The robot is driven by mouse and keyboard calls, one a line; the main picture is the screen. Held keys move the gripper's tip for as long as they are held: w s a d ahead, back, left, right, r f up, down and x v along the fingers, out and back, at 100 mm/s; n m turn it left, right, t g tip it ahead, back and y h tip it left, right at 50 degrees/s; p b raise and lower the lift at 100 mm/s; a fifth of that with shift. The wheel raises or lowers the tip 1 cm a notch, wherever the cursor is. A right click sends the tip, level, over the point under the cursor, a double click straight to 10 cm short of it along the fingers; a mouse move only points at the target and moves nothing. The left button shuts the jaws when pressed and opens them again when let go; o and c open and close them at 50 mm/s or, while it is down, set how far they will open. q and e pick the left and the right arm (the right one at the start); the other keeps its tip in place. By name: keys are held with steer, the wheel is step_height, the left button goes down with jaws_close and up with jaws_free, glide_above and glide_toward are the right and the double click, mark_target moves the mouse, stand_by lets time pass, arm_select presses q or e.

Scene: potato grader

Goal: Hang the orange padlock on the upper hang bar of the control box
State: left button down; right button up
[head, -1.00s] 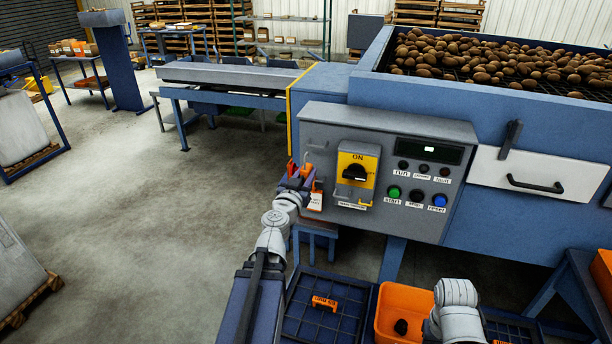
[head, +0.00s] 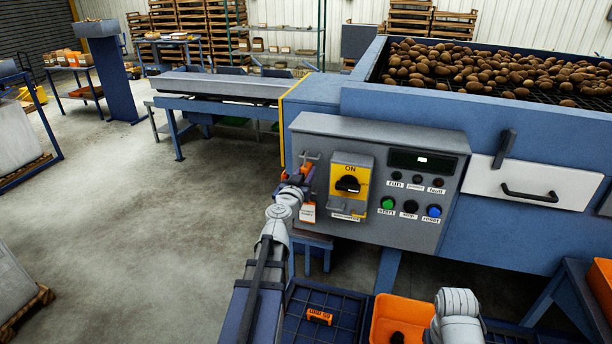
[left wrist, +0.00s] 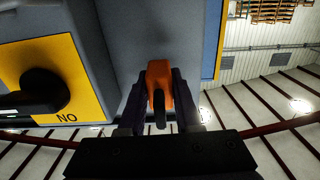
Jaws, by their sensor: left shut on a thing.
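My left gripper (head: 296,184) is at the box's left side, shut on the orange padlock. The padlock (left wrist: 159,74) is between the fingers in the left wrist view, close to the grey box face. The upper hang bar (head: 311,156) shows small at the upper left of the box face, just above my gripper. I cannot tell whether the shackle touches it. Only a pale link of my right arm shows; its gripper is out of view.
An orange-and-white tag (head: 308,212) hangs just below my left gripper. The yellow switch plate (head: 350,176) with its black knob is close on the right. Below are an orange bin (head: 400,306) and a dark blue tray (head: 345,305) with an orange item (head: 319,316).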

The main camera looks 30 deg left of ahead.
arm_select(q)
steer(key=shift+x, duration=1.1)
steer(key=shift+s+f+b, duration=0.1)
steer(key=shift+f+b, duration=0.65)
steer(key=c, duration=0.5)
jaws_free()
steer(key=shift+s, duration=0.1)
steer(key=v, duration=0.7)
steer(key=shift+s+d, duration=0.1)
steer(key=shift+s, duration=0.2)
